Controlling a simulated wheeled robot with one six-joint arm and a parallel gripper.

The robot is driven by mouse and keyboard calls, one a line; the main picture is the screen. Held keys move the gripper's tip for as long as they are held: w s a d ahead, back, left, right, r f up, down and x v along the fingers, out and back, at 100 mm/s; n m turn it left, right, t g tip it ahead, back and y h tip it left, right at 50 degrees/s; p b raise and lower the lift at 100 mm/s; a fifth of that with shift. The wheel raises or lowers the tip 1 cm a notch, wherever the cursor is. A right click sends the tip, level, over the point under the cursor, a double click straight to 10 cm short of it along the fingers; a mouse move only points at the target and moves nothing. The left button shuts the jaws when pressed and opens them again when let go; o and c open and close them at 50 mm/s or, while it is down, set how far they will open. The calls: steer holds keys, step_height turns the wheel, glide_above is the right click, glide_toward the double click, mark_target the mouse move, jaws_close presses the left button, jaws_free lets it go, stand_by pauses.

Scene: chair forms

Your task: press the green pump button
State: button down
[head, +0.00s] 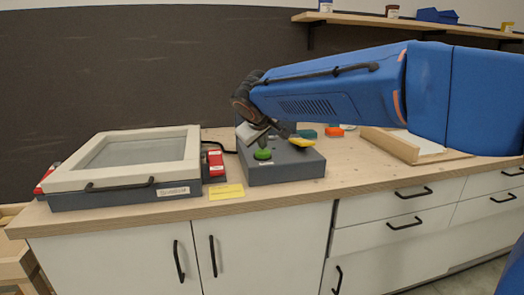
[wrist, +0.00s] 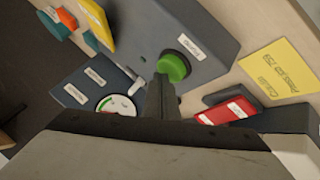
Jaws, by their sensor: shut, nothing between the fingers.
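The green pump button (head: 263,154) is a round knob on the grey control box (head: 290,172) on the bench. In the wrist view the green button (wrist: 173,66) sits beside a small white label. My gripper (head: 264,138) is above the box, close over the button. In the wrist view the closed fingers of my gripper (wrist: 160,82) point at the button's near edge. They are shut and empty. I cannot tell whether the tips touch the button.
A framed glass lid (head: 140,153) stands on the left, with a red clamp (head: 216,162) beside it. A yellow note (head: 227,191) lies on the bench front. A yellow part (head: 302,142) is right of the button. A gauge (wrist: 117,105) shows in the wrist view.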

mark_target(262, 152)
steer(key=shift+r, duration=0.65)
step_height(262, 152, up, 6)
stand_by(0.6)
steer(key=s+d+f+m+g, duration=0.15)
steer(key=s+d+f, duration=0.25)
steer(key=s+d, duration=0.55)
steer(key=s+d+f+m+g, duration=0.15)
steer(key=s+d+f, duration=0.35)
steer(key=d, duration=0.8)
steer(key=s+d+f+m, duration=0.2)
steer(key=s+d+f, duration=0.3)
steer(key=s+f, duration=0.3)
steer(key=s+d+f+m+g, duration=0.1)
steer(key=s+d+f+m, duration=0.2)
steer(key=s+f, duration=0.6)
steer(key=s+d, duration=0.2)
steer(key=s, duration=0.5)
steer(key=shift+m, duration=0.3)
